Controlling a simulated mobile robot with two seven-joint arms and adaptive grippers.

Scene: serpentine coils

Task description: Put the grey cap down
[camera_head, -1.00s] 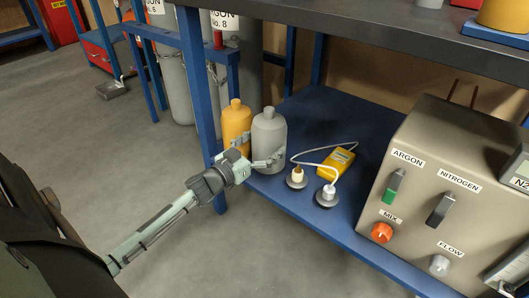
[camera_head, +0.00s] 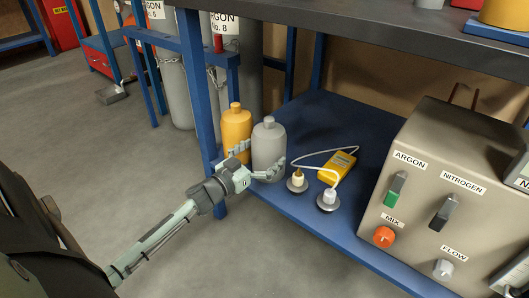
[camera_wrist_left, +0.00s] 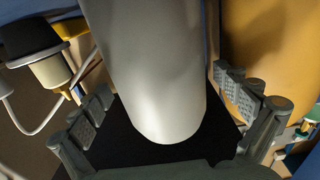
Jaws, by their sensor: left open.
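The grey cap (camera_head: 268,148), a bottle-shaped piece with a narrow top, stands upright at the left front of the blue shelf (camera_head: 325,115). My left gripper (camera_head: 258,160) is open, with one finger on each side of its lower body. My right gripper is not in view.
A yellow bottle-shaped piece (camera_head: 236,128) stands close on the left. Two small probes (camera_head: 297,181) (camera_head: 328,199) and a yellow meter (camera_head: 338,166) with white cable lie to the right. A grey control box (camera_head: 440,180) stands farther right. A blue post (camera_head: 199,95) is left; the dark tabletop (camera_head: 390,35) overhangs.

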